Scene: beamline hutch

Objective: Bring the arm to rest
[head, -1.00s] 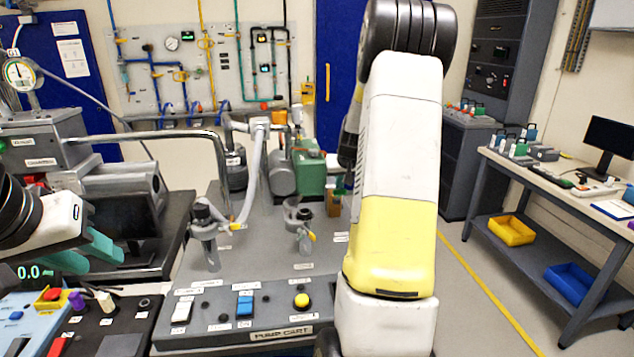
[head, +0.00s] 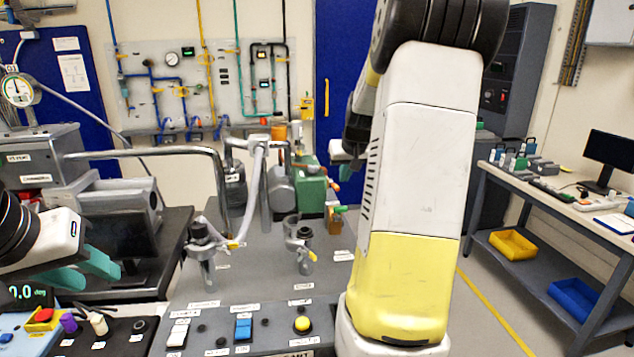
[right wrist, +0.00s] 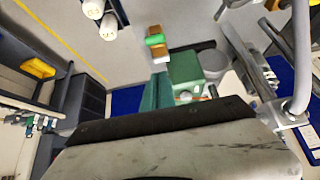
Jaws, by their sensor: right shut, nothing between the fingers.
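My right arm (head: 415,190), white and yellow, rises large in the centre right of the head view, over the right side of the pump cart. Its wrist is mostly hidden behind the arm. In the right wrist view my right gripper (right wrist: 157,82) shows as teal fingers, shut and empty, beside the green pump in the picture. My left gripper (head: 98,265), teal, is at the left edge of the head view in front of a dark screen. Its finger gap is unclear and I see nothing held in it.
The pump cart (head: 265,285) has buttons along its front panel and pipes and valves standing on it. A green pump (head: 312,190) stands at its back. A bench (head: 570,215) with yellow and blue bins is at the right. Open floor lies between cart and bench.

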